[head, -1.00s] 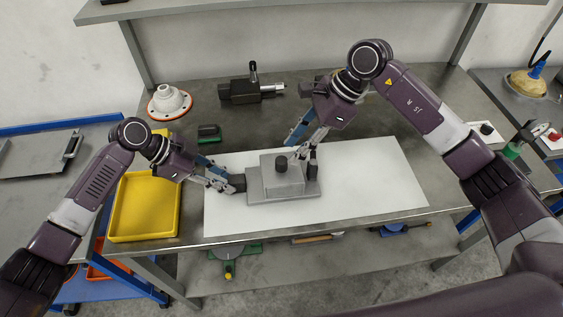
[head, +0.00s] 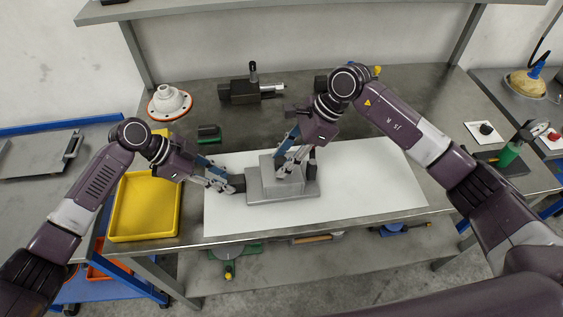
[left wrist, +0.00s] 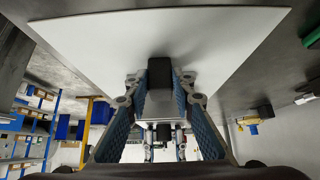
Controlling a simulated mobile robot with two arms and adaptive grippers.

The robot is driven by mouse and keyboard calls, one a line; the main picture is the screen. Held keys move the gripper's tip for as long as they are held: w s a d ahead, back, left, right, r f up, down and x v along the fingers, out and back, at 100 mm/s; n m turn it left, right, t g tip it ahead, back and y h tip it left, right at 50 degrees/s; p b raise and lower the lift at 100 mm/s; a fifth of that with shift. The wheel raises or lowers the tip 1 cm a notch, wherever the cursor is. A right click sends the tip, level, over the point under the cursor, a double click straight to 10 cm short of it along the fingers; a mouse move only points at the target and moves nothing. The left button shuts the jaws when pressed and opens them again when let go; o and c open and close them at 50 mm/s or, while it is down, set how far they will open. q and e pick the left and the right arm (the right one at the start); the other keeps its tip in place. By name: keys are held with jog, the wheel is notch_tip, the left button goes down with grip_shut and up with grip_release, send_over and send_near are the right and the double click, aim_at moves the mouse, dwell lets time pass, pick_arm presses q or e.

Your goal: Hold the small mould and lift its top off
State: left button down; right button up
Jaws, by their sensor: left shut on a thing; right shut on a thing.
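The small mould is a grey block on a flat base (head: 253,186), lying on the white sheet. Its top (head: 267,174) sits on the base with no gap that I can make out. My left gripper (head: 231,184) is shut on the dark handle at the base's left side; the handle (left wrist: 160,73) also shows between the fingers in the left wrist view. My right gripper (head: 281,170) is over the top and shut on its dark knob, which the fingers hide in the head view. A second dark handle (head: 312,168) stands at the base's right side.
The white sheet (head: 375,180) is clear to the right of the mould. A yellow tray (head: 146,235) is at the left edge. A dark vise-like tool (head: 245,92) and a white flanged part (head: 168,100) stand behind.

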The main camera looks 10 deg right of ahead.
pick_arm(q)
jog(key=shift+d+r, duration=0.2)
pick_arm(e)
jog(key=shift+s+f, duration=0.25)
jog(key=shift+f, duration=0.25)
grip_shut()
pick_arm(q)
jog(key=shift+w, duration=0.15)
pick_arm(e)
jog(key=shift+w+r, duration=0.15)
jog(key=shift+r, duration=0.3)
jog(key=shift+d+r, duration=0.1)
jog(key=shift+r, duration=0.15)
pick_arm(q)
jog(key=shift+a+f, duration=0.1)
jog(key=shift+a, duration=0.05)
pick_arm(e)
jog(key=shift+w+r, duration=0.1)
jog(key=shift+r, duration=0.4)
pick_arm(q)
jog(key=shift+f, duration=0.1)
pick_arm(e)
jog(key=shift+r, duration=1.8)
pick_arm(q)
jog(key=c, duration=1.6)
grip_release()
